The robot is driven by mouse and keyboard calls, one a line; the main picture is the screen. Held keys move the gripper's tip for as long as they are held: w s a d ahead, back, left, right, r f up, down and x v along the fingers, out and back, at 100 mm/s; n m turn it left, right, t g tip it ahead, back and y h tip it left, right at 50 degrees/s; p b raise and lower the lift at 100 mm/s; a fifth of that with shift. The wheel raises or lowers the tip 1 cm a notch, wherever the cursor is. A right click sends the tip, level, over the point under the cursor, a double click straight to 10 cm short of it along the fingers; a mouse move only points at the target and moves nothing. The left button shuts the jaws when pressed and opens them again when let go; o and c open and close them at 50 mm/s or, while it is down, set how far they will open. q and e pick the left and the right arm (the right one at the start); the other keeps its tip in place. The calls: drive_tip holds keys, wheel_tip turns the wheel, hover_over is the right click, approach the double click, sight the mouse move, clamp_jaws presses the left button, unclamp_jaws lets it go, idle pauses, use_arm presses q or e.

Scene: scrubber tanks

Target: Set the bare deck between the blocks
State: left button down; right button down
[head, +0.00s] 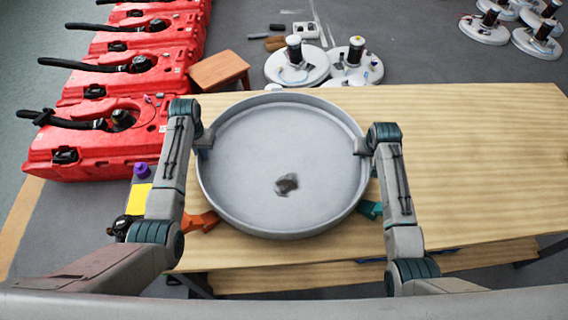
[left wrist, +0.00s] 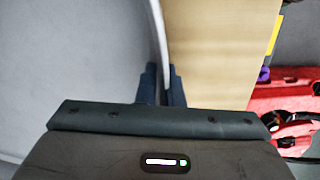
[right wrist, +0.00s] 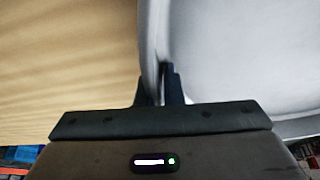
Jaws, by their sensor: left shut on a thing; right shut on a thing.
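The bare deck (head: 250,150) is a round, shallow grey pan with a raised rim and a dark patch on its floor. It is over the wooden table in the head view. My left gripper (head: 204,147) is shut on its left rim, which also shows in the left wrist view (left wrist: 153,20). My right gripper (head: 363,147) is shut on its right rim, also seen in the right wrist view (right wrist: 148,40). An orange block (head: 203,222) and a teal block (head: 370,209) peek out at the front left and front right of the deck. Its underside is hidden.
The wooden table (head: 470,150) is clear to the right. Red tanks (head: 130,90) stand on the floor at the left. Finished-looking white round decks (head: 352,62) and a small wooden stool (head: 219,70) are behind the table. A yellow-marked item (head: 139,198) is at the left edge.

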use_arm(q)
drive_tip(key=c, duration=1.6)
unclamp_jaws()
drive_tip(key=shift+s, duration=0.1)
use_arm(e)
drive_tip(key=c, duration=1.6)
unclamp_jaws()
drive_tip(key=shift+s, duration=0.1)
use_arm(q)
drive_tip(key=shift+o, duration=0.2)
use_arm(e)
drive_tip(key=shift+o, duration=0.2)
use_arm(q)
drive_tip(key=shift+r, duration=0.25)
wheel_tip(320, 180, up, 11)
drive_tip(key=shift+r, duration=0.25)
use_arm(e)
drive_tip(key=shift+r, duration=0.1)
drive_tip(key=v, duration=1.1)
drive_tip(key=shift+s+r, duration=0.25)
drive_tip(key=shift+r, duration=0.1)
use_arm(q)
drive_tip(key=shift+s, duration=0.1)
